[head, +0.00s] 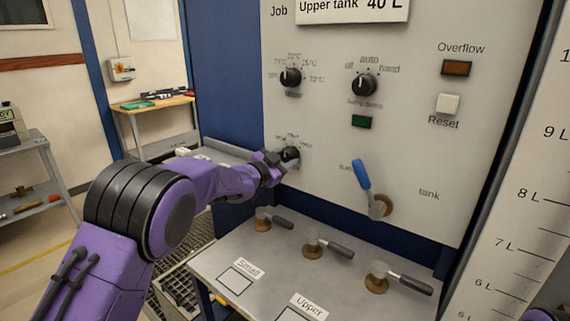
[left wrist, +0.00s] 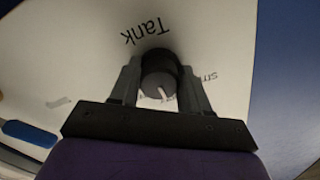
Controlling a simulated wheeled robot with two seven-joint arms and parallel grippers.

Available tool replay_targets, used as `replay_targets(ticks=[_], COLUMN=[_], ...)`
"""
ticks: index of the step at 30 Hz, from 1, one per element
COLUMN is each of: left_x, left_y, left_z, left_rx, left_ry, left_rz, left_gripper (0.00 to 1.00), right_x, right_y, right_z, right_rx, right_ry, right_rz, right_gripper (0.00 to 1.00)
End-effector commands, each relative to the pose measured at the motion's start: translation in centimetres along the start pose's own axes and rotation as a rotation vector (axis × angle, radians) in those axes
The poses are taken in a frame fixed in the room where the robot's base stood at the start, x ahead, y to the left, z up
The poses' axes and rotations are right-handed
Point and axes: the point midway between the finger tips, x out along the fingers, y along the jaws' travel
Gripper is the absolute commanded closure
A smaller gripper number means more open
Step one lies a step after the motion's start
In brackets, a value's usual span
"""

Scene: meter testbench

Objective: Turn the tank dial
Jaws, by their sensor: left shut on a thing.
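The tank dial (head: 290,154) is a black round knob low on the left of the pale panel, partly hidden by my left gripper (head: 278,163). In the left wrist view the dial (left wrist: 160,82) sits between the two grey fingers, one on each side, with a pale pointer mark on its face. My left gripper is shut on it. The word "Tank" shows beside the dial, and part of a "small" label shows to its right in that view. My right gripper is not in view.
Two other black dials (head: 291,77) (head: 364,85) are above. A blue-handled lever (head: 362,175) stands to the right. Several valve handles rise from the grey shelf (head: 215,257) below. A tall level scale (head: 520,210) is at the right edge.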

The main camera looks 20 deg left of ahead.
Motion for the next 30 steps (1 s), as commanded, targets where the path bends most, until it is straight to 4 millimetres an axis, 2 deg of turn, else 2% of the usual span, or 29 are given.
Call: replay_targets(ticks=[18, 19, 21, 30], left_x=[0.0, 0.0, 0.0, -0.22], left_y=[0.08, 0.08, 0.07, 0.03], left_z=[0.11, 0.11, 0.1, 0.08], left_rx=[0.047, 0.047, 0.046, 0.046], left_ry=[-0.003, -0.003, -0.002, -0.001], left_rz=[0.002, 0.002, 0.002, 0.001], left_gripper=[0.84, 0.47, 0.31, 0.31], right_x=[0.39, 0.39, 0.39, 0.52], right_y=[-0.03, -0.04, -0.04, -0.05], right_z=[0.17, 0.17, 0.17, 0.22], right_rx=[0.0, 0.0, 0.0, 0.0], right_ry=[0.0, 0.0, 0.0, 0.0], right_rz=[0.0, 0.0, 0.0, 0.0], right_gripper=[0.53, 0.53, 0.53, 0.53])
